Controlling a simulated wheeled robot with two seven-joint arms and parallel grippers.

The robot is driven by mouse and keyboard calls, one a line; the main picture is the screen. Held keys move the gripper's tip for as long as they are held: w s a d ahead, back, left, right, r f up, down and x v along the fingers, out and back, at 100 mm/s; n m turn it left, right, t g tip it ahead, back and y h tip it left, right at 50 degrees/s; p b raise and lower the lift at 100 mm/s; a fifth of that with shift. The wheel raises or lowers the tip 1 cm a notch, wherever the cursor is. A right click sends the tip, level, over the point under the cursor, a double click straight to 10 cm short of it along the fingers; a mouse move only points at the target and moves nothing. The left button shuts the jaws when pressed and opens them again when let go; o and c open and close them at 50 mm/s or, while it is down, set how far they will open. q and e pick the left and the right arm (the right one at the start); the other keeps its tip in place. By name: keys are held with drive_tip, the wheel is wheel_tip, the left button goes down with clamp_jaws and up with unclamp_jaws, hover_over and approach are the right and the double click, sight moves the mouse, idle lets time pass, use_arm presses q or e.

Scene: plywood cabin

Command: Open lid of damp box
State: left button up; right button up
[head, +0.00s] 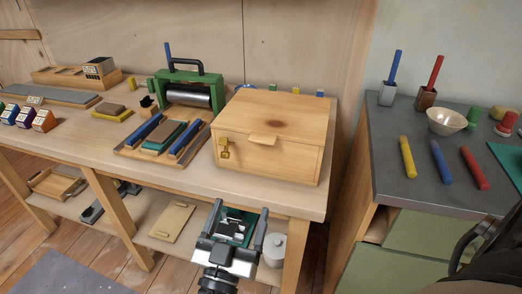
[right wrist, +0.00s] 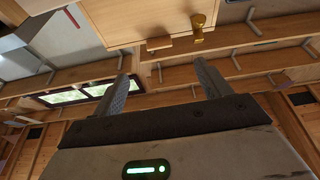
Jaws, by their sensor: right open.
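The damp box (head: 269,135) is a light wooden box near the right end of the bench, its lid shut. A small wooden lip (head: 263,140) sticks out at its front, and a brass latch (head: 224,148) hangs on the front left. In the right wrist view the lip (right wrist: 159,43) and brass latch (right wrist: 201,28) show at the top, beyond my fingertips. My right gripper (head: 238,216) is open and empty, in front of the bench and below the box, apart from it.
The wooden bench (head: 160,179) holds a green press (head: 189,87) with a roller left of the box and a tray with blue rails (head: 165,135). A lower shelf (head: 143,219) holds boards and a grey canister (head: 274,249). A grey counter (head: 405,197) stands at right.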

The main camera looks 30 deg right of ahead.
drive_tip(key=h+p, duration=0.1)
drive_tip(key=p, duration=0.5)
approach(260, 143)
drive_tip(key=shift+m, duration=0.4)
drive_tip(key=x, duration=0.8)
drive_tip(key=shift+d+r, duration=0.15)
use_arm(q)
drive_tip(key=shift+s+a+r+m, duration=0.1)
drive_tip(key=shift+a+r+m, duration=0.1)
drive_tip(key=shift+r, duration=0.45)
drive_tip(key=shift+s+a+r+m, duration=0.1)
drive_tip(key=shift+a+r, duration=0.1)
drive_tip(key=shift+r, duration=0.4)
use_arm(e)
drive_tip(key=shift+w+d, duration=0.3)
drive_tip(key=shift+d, duration=0.1)
drive_tip(key=c, duration=1.4)
drive_tip(key=shift+w+r, duration=0.1)
drive_tip(key=shift+r, duration=0.05)
